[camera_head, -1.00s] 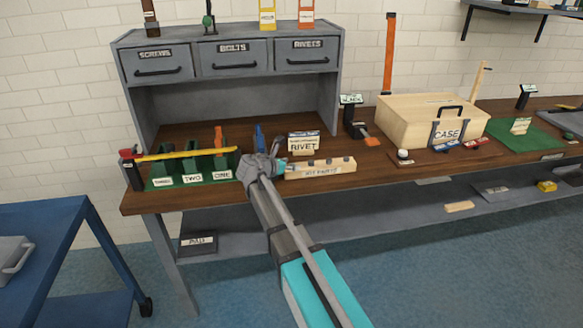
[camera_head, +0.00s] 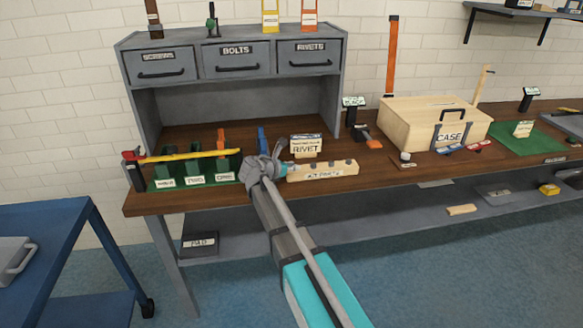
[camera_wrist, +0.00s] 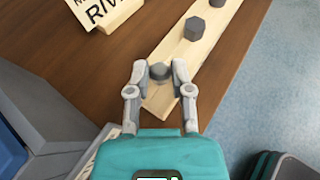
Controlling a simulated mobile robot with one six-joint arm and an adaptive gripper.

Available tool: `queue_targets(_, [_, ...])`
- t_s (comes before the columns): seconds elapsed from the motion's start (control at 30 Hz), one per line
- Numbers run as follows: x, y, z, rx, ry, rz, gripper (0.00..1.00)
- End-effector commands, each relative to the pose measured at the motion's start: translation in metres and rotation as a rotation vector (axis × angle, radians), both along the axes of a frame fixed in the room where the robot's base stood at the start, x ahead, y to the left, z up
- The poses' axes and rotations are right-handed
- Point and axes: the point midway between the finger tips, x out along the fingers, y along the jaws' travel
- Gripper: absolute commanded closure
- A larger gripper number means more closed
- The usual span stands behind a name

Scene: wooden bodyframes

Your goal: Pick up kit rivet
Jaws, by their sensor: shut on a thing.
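The kit rivet (camera_wrist: 159,71) is a small grey piece with a round top at the near end of the pale wooden kit parts block (camera_wrist: 168,97). In the wrist view my gripper (camera_wrist: 158,68) has one finger on each side of the rivet and is shut on it. The rivet appears still at the block; whether it is lifted clear I cannot tell. In the head view my gripper (camera_head: 280,168) is at the left end of the kit parts block (camera_head: 322,171), and my wrist hides the rivet.
A rivet sign (camera_head: 306,147) stands behind the block. More grey pieces, one a hex shape (camera_wrist: 195,28), sit along the block. Green labelled holders (camera_head: 195,170) with a yellow bar are to the left. A wooden case (camera_head: 435,122) stands to the right on the bench.

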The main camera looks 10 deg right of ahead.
Motion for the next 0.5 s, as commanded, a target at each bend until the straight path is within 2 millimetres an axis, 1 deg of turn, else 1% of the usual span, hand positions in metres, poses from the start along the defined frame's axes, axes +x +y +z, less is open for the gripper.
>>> queue_targets(0.27, [0.0, 0.0, 0.017, 0.0, 0.0, 0.0, 0.95])
queue_targets(0.43, [0.0, 0.0, 0.033, 0.0, 0.0, 0.0, 0.95])
queue_targets(0.5, [-0.008, -0.001, 0.041, 0.0, 0.0, 0.0, 0.95])
